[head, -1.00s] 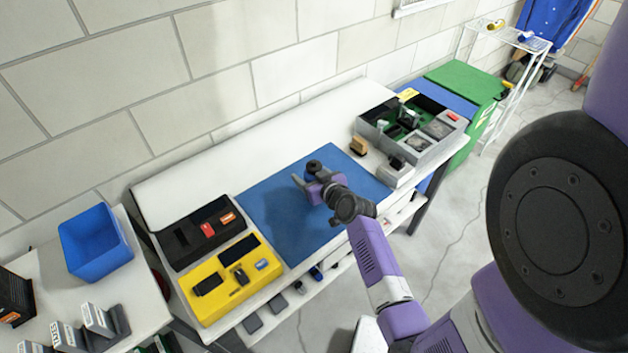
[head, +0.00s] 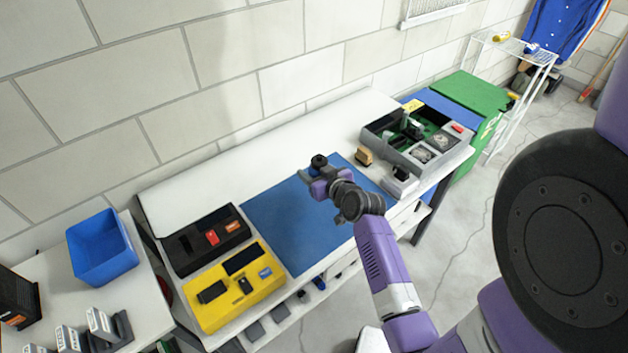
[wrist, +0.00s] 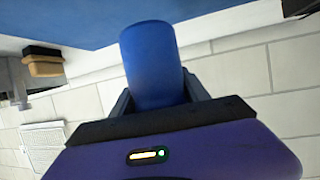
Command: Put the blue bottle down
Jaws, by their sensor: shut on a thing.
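The blue bottle (wrist: 152,65) is a plain blue cylinder in the wrist view, held between the two dark fingers of my gripper (wrist: 159,96). In the head view my gripper (head: 322,182) appears over the back right part of the blue mat (head: 290,225) on the white workbench. The bottle's blue body cannot be made out there; a dark round piece shows at the gripper's far end. In the wrist view the blue mat (wrist: 85,22) lies along the top edge. I cannot tell how far the bottle is from the mat.
A black tray (head: 185,262) and a yellow tray (head: 215,310) stand left of the mat. A grey parts box (head: 455,160) and a brown-and-black brush-like block (head: 364,156) stand to the right. A blue bin (head: 102,250) sits on the left table. The mat's front left is clear.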

